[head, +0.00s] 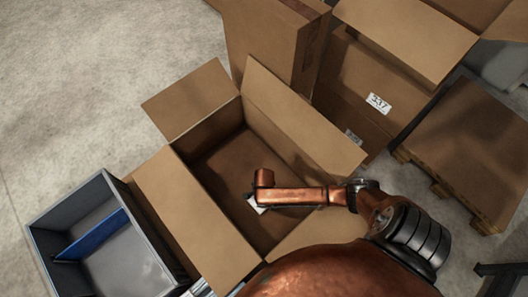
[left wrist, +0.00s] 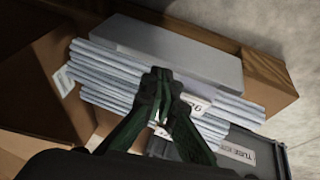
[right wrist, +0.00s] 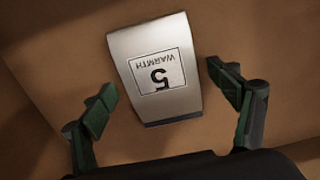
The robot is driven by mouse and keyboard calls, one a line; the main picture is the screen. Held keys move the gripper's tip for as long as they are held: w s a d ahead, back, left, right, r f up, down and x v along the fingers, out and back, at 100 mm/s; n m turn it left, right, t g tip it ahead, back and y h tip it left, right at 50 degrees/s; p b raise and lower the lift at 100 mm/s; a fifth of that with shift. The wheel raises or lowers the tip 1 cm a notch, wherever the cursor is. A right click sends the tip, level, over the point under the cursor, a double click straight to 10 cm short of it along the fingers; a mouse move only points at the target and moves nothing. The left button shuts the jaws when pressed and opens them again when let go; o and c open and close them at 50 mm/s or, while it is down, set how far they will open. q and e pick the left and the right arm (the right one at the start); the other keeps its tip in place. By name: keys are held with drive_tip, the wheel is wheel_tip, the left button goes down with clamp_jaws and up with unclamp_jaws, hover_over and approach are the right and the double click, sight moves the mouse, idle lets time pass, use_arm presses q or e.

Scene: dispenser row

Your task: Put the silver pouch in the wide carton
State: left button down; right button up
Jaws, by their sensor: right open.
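The silver pouch (right wrist: 158,68) lies flat on brown cardboard in the right wrist view, its label reading "5 WARMTH" upside down. A small part of the pouch (head: 254,203) shows inside the open wide carton (head: 190,200) in the head view, below my right arm. My right gripper (right wrist: 165,98) is open, one finger on each side of the pouch's near part, with gaps and no visible contact.
A grey crate (head: 42,240) with a blue divider stands left of the carton. Tall closed and open cartons (head: 272,40) stand behind it, and a pallet with a carton (head: 470,145) is at right. The left wrist view shows stacked pale tubes (left wrist: 110,65) and a grey box (left wrist: 180,50).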

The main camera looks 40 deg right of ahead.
drive_tip(key=shift+r, duration=0.2)
use_arm(q)
drive_tip(key=s+a+r+g+y+p, duration=0.2)
drive_tip(key=s+a+r+g+p, duration=0.4)
drive_tip(key=s+r, duration=0.4)
drive_tip(key=shift+t, duration=0.7)
drive_tip(key=shift+w+a+f+p, duration=0.15)
drive_tip(key=shift+a+f+p, duration=0.1)
drive_tip(key=shift+f, duration=0.6)
drive_tip(key=shift+w+a+f+p, duration=0.15)
drive_tip(key=shift+a+f, duration=0.1)
drive_tip(key=shift+f, duration=0.6)
drive_tip(key=shift+w+a+f+p, duration=0.15)
drive_tip(key=shift+a+f+p, duration=0.1)
drive_tip(key=shift+f, duration=0.6)
use_arm(e)
wheel_tip(320, 180, up, 12)
drive_tip(key=shift+f, duration=0.1)
